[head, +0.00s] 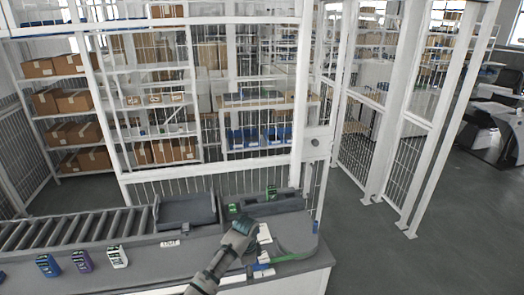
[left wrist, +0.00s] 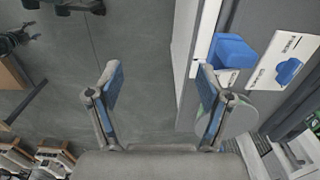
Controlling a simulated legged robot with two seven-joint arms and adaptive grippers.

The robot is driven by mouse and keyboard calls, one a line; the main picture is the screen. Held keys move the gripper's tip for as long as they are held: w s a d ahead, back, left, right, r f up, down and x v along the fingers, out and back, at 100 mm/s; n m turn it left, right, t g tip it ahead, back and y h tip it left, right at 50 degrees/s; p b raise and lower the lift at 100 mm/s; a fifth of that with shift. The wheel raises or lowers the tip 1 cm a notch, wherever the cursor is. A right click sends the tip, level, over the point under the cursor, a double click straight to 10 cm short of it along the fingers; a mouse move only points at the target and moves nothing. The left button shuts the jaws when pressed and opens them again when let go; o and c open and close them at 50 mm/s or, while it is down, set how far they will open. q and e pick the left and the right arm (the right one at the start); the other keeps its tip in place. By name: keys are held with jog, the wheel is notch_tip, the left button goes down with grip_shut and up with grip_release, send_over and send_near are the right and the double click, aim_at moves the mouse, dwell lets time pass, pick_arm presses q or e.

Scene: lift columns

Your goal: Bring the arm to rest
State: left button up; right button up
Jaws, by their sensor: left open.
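My left gripper (head: 243,229) reaches in from the bottom of the head view, over the right part of the grey counter (head: 150,272). In the left wrist view the left gripper (left wrist: 158,75) is open, its two blue-padded fingers wide apart. Nothing is between the fingers; grey floor shows beyond them. The right finger is seen near the counter's edge and a blue block (left wrist: 233,50), but I cannot tell whether it touches anything. My right gripper is not in view.
A blue item (head: 48,265), a purple item (head: 83,261) and a white item (head: 117,256) stand on the counter at left. A dark tray (head: 186,210) and a roller conveyor (head: 75,229) lie behind. A white-framed fence (head: 225,174) stands beyond. Floor (head: 420,255) at right is clear.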

pick_arm(q)
jog(key=s+a+f+n+h, duration=0.1)
jog(key=s+f+n, duration=0.1)
jog(key=f, duration=0.9)
jog(key=s+a+f+n, duration=0.1)
jog(key=s+f+n, duration=0.15)
jog(key=f, duration=0.85)
jog(key=s+a+f+n, duration=0.25)
jog(key=s+f, duration=0.45)
jog(key=f, duration=0.4)
jog(key=s+a+f+n, duration=0.1)
jog(key=s+a+f, duration=0.2)
jog(key=s+f, duration=0.65)
jog(key=s+a+f+n+b, duration=0.1)
jog(key=s+a+f+n, duration=0.3)
jog(key=s+f, duration=0.95)
jog(key=s+a+f, duration=0.2)
jog(key=s+a, duration=0.1)
jog(key=s, duration=0.9)
jog(key=s+a+f+n+t+y, duration=0.1)
jog(key=s+a, duration=0.3)
jog(key=s, duration=0.9)
jog(key=shift+s+a+f+b, duration=0.2)
jog(key=shift+f+b, duration=0.1)
jog(key=shift+f, duration=0.2)
pick_arm(e)
jog(key=shift+w+f, duration=0.1)
jog(key=shift+f, duration=0.65)
